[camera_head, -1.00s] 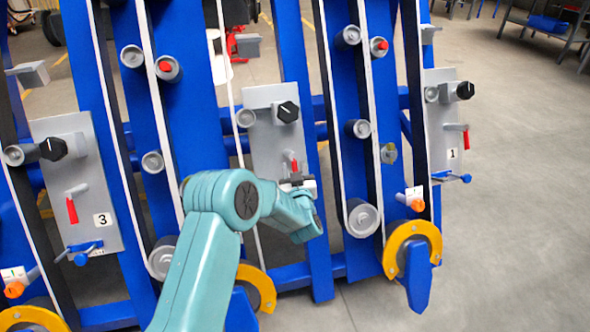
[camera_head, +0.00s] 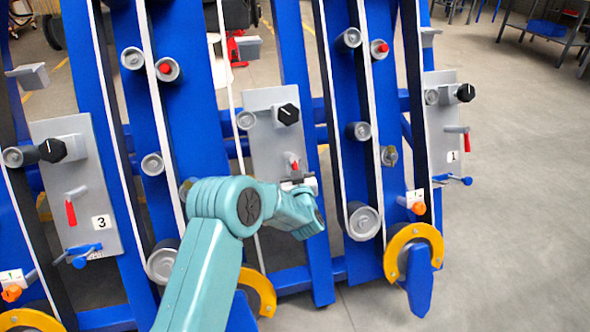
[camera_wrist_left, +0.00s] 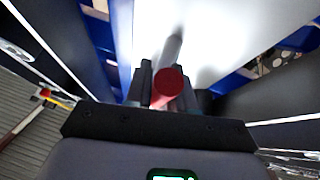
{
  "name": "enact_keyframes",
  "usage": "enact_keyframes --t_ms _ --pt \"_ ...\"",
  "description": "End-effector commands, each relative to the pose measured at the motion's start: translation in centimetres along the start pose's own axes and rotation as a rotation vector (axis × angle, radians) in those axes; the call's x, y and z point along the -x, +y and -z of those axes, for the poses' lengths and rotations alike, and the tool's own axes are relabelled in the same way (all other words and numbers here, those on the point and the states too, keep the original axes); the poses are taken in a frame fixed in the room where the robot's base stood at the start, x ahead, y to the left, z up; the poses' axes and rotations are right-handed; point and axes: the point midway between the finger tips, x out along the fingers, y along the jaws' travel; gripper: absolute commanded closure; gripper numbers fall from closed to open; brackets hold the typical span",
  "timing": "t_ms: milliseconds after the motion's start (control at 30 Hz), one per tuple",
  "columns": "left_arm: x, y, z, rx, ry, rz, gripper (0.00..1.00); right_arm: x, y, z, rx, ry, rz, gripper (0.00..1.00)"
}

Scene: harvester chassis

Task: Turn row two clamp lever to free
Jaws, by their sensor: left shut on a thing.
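The row two clamp lever (camera_head: 295,167) has a red handle on a grey pivot, on the middle grey panel (camera_head: 264,160) between panels 3 and 1. My left gripper (camera_head: 298,184) is at the lower end of this lever, and my wrist hides the bottom of the panel. In the left wrist view the lever's round red end (camera_wrist_left: 168,84) sits between the dark fingers of my left gripper (camera_wrist_left: 166,92), which is shut on it. The grey lever shaft runs away behind the red end. My right gripper is not in view.
A black knob (camera_head: 288,114) sits above the lever. Panel 3 (camera_head: 75,185) is at left and panel 1 (camera_head: 443,120) at right, each with a red-handled lever. Blue uprights (camera_head: 297,60) with rollers and belts flank the middle panel. The floor (camera_head: 520,210) at right is clear.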

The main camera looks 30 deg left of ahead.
Motion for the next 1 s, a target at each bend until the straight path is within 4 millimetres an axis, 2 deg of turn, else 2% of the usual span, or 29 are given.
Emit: enact_keyframes --t_ms 500,1000 --pt "-0.4 1.2 0.0 0.343 0.081 0.189 1.00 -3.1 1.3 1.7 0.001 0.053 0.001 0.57" --pt "-0.8 1.8 1.1 0.740 0.171 0.414 1.00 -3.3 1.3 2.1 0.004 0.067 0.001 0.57"
